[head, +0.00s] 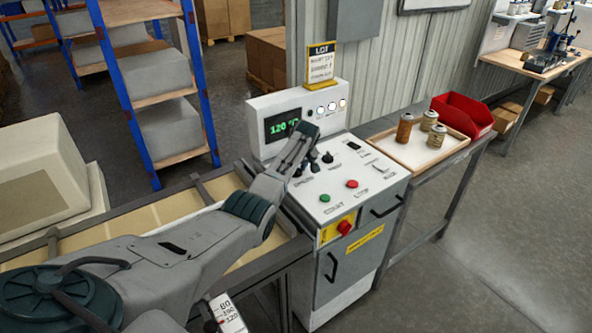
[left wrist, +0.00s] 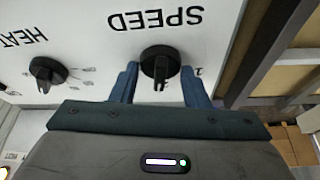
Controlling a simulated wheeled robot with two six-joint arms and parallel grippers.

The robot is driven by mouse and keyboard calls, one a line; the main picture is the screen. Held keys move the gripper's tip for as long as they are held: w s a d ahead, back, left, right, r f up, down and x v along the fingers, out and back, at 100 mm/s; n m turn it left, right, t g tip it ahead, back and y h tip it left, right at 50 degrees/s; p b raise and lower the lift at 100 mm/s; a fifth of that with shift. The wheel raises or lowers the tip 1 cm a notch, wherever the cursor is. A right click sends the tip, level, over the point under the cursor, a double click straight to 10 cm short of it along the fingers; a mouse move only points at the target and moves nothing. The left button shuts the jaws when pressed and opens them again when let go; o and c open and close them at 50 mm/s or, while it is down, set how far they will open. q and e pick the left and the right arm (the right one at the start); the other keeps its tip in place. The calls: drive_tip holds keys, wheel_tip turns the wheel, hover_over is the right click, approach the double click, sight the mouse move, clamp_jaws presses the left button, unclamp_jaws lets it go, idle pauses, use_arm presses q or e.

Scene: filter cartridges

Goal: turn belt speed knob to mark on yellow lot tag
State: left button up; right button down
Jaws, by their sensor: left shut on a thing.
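The belt speed knob (left wrist: 158,62) is black with a pointer bar and sits by the word SPEED, upside down in the left wrist view. My left gripper (left wrist: 160,82) is shut on it, one blue finger on each side. In the head view my left gripper (head: 299,163) is over the white control panel (head: 350,187) and largely hides the knob. The yellow lot tag (head: 321,66) stands upright on top of the console; its dark lines of text are too small to read surely. My right gripper is not in view.
The heat knob (left wrist: 47,72) is close beside the speed knob. The panel also has a green button (head: 325,198), a red button (head: 352,184) and a red stop knob (head: 344,227) on its front. A green display (head: 283,125) stands behind. A tray (head: 400,150) with cartridges is at right.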

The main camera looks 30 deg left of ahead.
use_arm(q)
drive_tip(key=shift+w+r+n+g+y+b, duration=0.1)
drive_tip(key=shift+n+g+y+b, duration=0.2)
drive_tip(key=shift+n+b, duration=0.55)
drive_tip(key=shift+n, duration=0.35)
drive_tip(key=o, duration=1)
drive_tip(key=shift+d+r, duration=0.1)
drive_tip(key=shift+d, duration=0.05)
drive_tip(key=shift+c, duration=0.2)
drive_tip(key=b+v, duration=0.2)
drive_tip(key=v, duration=0.8)
drive_tip(key=shift+r, duration=0.4)
drive_tip(key=shift+d, duration=0.1)
